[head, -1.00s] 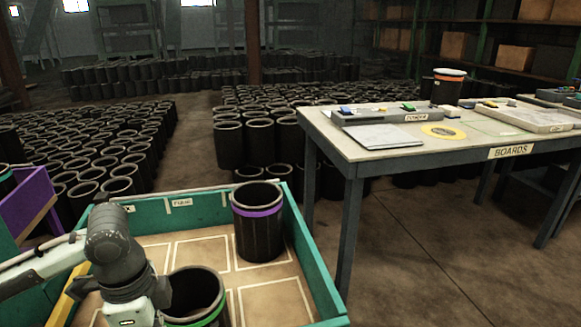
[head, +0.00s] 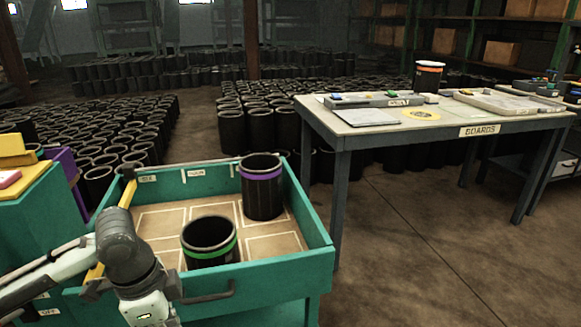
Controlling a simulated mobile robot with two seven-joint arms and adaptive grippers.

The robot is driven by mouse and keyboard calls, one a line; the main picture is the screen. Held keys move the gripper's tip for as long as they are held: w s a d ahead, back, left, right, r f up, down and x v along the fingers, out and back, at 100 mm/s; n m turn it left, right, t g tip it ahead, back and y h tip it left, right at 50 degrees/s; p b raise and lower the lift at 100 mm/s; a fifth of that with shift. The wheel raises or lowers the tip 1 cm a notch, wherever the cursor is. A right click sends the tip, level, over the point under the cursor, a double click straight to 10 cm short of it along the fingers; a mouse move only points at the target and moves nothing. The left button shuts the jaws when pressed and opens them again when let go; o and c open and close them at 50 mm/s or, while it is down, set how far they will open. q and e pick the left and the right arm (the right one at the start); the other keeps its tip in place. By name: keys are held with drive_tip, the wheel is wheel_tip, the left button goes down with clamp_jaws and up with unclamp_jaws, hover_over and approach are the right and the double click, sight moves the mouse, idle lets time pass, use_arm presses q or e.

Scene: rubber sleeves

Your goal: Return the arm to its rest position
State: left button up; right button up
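My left arm (head: 122,248) comes in from the lower left. Its dark joint is in front of the near left side of the teal cart (head: 262,273), and a white link runs down from it to the bottom edge. No fingertips show there, and my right arm is out of view. A black sleeve with a green band (head: 208,235) stands upright in the cart's near part, right of my arm and apart from it. A black sleeve with a purple band (head: 262,190) stands upright at the back right of the cart tray.
A yellow bar (head: 127,194) rises at the cart's left side behind my arm. A teal stand (head: 35,215) with yellow items is at the left. The BOARDS table (head: 365,140) bears an orange-banded sleeve (head: 429,76). Many black sleeves fill the floor behind. The right floor is clear.

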use_arm(q)
drive_tip(key=w+d+f+n+t+h, duration=0.2)
drive_tip(key=w+d+f+n, duration=0.15)
drive_tip(key=w+f, duration=0.55)
drive_tip(key=s+a+f+n, duration=0.1)
drive_tip(key=s+f+n, duration=0.1)
drive_tip(key=f, duration=0.4)
drive_tip(key=s+a+f+n, duration=0.1)
drive_tip(key=a+f+n, duration=0.15)
drive_tip(key=f, duration=0.35)
drive_tip(key=s+a+f+n+y, duration=0.2)
drive_tip(key=s+a+f, duration=0.1)
drive_tip(key=s+f, duration=0.6)
drive_tip(key=s+a+f+n+y, duration=0.1)
drive_tip(key=s+a+f, duration=0.3)
drive_tip(key=s+f, duration=0.5)
drive_tip(key=shift+s+a+n+y, duration=0.2)
drive_tip(key=shift+n+y, duration=0.2)
drive_tip(key=shift+n, duration=0.1)
drive_tip(key=shift+f, duration=0.1)
